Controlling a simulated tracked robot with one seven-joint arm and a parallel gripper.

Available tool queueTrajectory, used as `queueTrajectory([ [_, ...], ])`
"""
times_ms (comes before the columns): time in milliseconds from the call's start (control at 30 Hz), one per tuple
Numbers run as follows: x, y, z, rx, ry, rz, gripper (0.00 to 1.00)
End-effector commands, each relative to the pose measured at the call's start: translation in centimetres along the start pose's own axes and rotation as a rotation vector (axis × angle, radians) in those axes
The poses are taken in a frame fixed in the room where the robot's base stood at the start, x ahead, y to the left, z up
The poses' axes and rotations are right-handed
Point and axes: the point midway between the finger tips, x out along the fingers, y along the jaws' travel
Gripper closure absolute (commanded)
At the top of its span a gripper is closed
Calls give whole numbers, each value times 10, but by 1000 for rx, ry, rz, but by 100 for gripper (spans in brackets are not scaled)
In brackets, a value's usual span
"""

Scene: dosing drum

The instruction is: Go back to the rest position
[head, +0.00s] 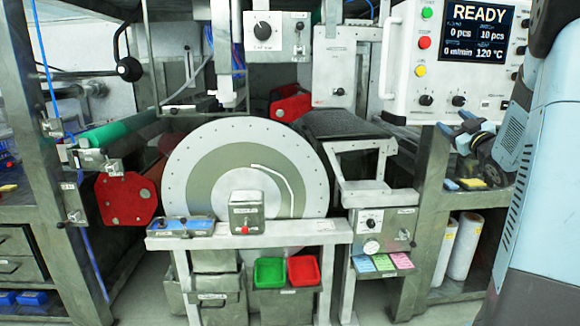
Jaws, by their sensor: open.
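My gripper (453,122) is at the right of the head view, in front of the lower part of the white control panel (398,92). Its two blue-tipped fingers point left and stand apart, with nothing seen between them. The rest of my arm fills the right edge and hides part of the panel and shelf. The large round dosing drum (205,160), pale grey with a darker ring, stands in the middle, well left of my gripper.
A white stand (280,238) before the drum carries a grey box (246,213), with a green tray (269,272) and a red tray (304,270) below. A metal post (425,200) and white rolls (464,246) are near my arm. The panel display reads READY.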

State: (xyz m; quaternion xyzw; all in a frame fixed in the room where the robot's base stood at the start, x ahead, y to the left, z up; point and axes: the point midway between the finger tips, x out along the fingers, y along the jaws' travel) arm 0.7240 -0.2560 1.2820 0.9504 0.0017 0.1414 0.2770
Motion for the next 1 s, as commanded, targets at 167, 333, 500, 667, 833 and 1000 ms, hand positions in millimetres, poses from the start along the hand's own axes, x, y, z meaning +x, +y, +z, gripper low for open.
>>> queueTrajectory([
  [167,-3,-16,-28,44,-175,48,37],
  [333,-21,-36,-46,109,-351,75,37],
  [500,-53,-64,-62,190,-529,75,37],
  [667,-94,-98,-76,273,-697,48,37],
  [833,-149,-140,-92,360,-876,-13,37],
  [1000,-213,-185,-109,438,-1055,-107,37],
])
